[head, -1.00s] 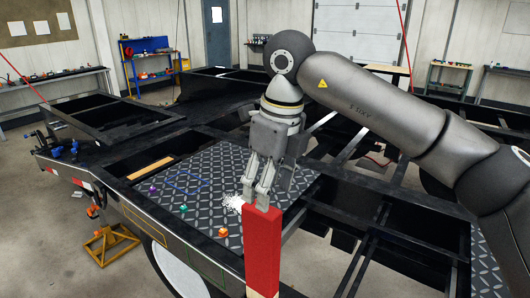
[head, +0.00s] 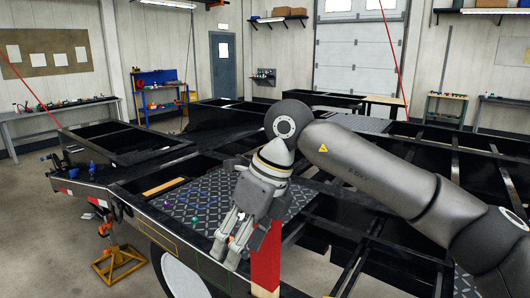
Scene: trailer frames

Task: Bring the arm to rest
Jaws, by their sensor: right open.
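My right arm comes in from the right side of the head view. Its gripper (head: 228,252) points down, with its fingers apart and nothing seen between them. It hangs in front of the trailer's deck plate and to the left of a red post (head: 266,262). The gripper hides the upper left part of the post. I cannot tell whether they touch. My left gripper is not in view.
The black trailer frame (head: 130,158) fills the middle, with open gaps between its beams at the right. A diamond-patterned deck plate (head: 300,200) carries small coloured pieces (head: 194,221). A yellow jack stand (head: 118,264) stands on the floor at left.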

